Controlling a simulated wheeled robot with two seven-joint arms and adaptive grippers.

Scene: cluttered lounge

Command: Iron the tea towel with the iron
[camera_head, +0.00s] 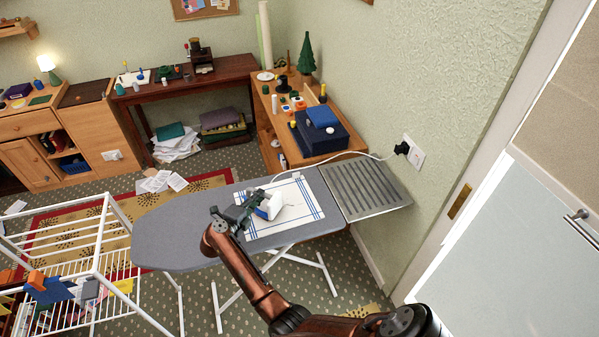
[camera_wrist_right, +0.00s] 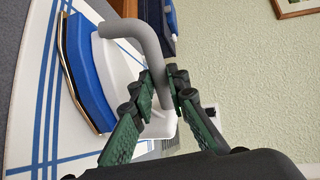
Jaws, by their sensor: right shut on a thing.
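A white tea towel (camera_head: 304,211) with blue stripes lies flat on the grey ironing board; it also shows in the wrist view (camera_wrist_right: 22,120). The white and blue iron (camera_head: 270,207) is over the towel, near its middle. In the wrist view the iron's blue body (camera_wrist_right: 88,75) is close to the towel; I cannot tell whether its soleplate touches. My right gripper (camera_head: 240,213) is shut on the iron's grey handle (camera_wrist_right: 135,35), and its green fingers (camera_wrist_right: 165,92) close around the handle's end. The left gripper is not in view.
The grey ironing board (camera_head: 180,229) has bare cloth to the left of the towel. A slatted metal rest (camera_head: 365,187) adjoins its right end. A white cord (camera_head: 335,155) runs to the wall socket (camera_head: 413,151). A white drying rack (camera_head: 95,262) stands at the left.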

